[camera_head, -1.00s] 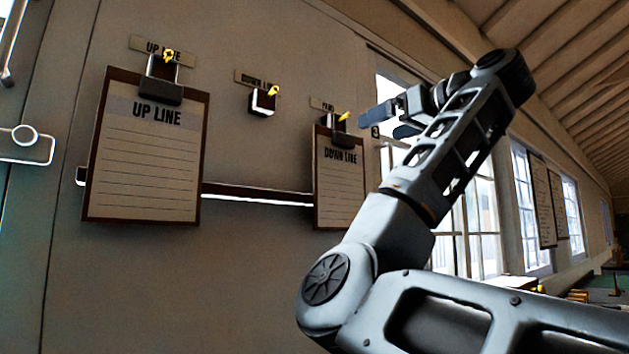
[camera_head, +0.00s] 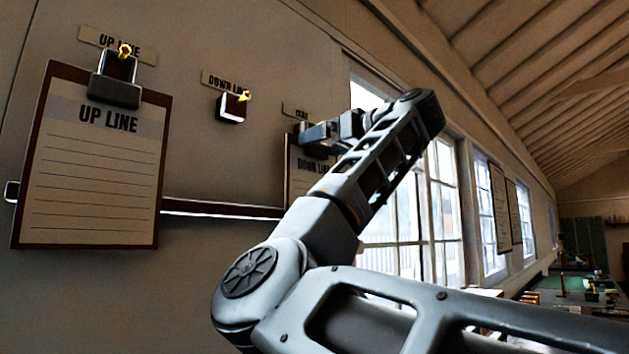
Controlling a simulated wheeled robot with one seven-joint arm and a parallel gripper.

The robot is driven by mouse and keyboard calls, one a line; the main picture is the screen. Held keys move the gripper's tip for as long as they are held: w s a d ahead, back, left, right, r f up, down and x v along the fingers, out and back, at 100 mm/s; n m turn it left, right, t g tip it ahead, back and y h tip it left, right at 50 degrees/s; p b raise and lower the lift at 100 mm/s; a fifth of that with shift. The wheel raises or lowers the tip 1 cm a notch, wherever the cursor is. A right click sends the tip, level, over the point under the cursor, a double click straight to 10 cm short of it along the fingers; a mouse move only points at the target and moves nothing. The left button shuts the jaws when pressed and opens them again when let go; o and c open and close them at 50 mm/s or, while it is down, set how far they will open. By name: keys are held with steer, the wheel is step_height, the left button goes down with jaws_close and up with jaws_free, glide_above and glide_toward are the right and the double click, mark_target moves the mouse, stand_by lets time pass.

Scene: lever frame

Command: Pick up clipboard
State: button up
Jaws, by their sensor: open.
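The clipboard headed "UP LINE" (camera_head: 95,165) hangs upright on the wall at the left, its dark clip (camera_head: 115,90) on a yellow hook under the "UP LINE" label. A second clipboard, headed "DOWN LINE" (camera_head: 302,178), hangs further right under the label that reads as "YARD". My arm covers its right and lower parts. My gripper (camera_head: 312,138) is open, at the top of this second clipboard in the picture, overlapping its clip area. Whether it touches the clip, I cannot tell.
A yellow hook with a small empty bracket (camera_head: 232,107) sits under the "DOWN LINE" label (camera_head: 226,82), between the clipboards. A dark rail (camera_head: 222,208) runs along the wall behind the boards. Tall windows (camera_head: 440,210) and two more boards are on the right.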

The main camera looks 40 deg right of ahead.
steer(key=shift+c, duration=0.3)
steer(key=c, duration=1)
